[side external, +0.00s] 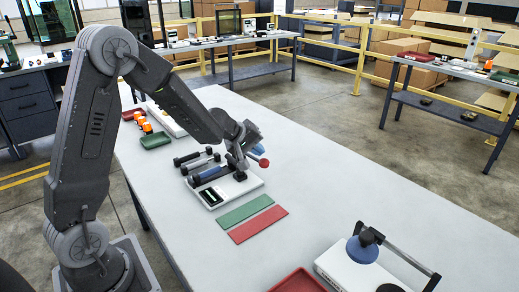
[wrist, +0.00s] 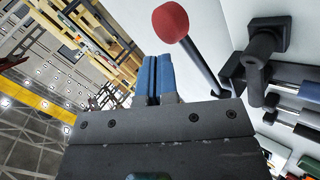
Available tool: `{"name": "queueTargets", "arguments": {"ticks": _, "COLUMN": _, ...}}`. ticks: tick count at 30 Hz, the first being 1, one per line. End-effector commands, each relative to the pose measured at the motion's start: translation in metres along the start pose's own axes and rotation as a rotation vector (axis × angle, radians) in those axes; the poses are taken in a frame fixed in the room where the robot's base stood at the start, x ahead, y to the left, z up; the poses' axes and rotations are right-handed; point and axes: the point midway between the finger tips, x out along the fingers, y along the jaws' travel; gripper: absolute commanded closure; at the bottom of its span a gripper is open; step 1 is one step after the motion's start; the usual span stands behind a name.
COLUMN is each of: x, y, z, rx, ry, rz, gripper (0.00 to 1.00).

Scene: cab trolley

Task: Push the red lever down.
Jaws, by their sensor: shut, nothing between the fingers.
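The red ball knob of the lever (side external: 264,162) is beside the white-based device (side external: 212,197), to the right of my wrist in the side view. In the wrist view the red knob (wrist: 170,22) is large, just beyond the fingertips, and its dark rod (wrist: 205,67) runs down to the right. My gripper (wrist: 163,58) shows its two blue fingers shut together with nothing between them. The fingertips look close to the knob; I cannot tell whether they touch it. In the side view my wrist hides part of the lever and its mount.
Dark clamps with blue and black handles (side external: 208,174) lie left of the lever. Green (side external: 246,214) and red (side external: 257,225) strips lie in front. A white device with a blue disc (side external: 362,249) stands at the front right. The table right of the knob is clear.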

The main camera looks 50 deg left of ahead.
Motion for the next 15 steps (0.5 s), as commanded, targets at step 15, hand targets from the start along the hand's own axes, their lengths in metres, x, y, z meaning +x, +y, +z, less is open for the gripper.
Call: {"name": "queueTargets", "arguments": {"ticks": 15, "x": 0.0048, "y": -0.0026, "z": 0.0046, "rx": 0.003, "ry": -0.004, "rz": 0.001, "gripper": 1.00}}
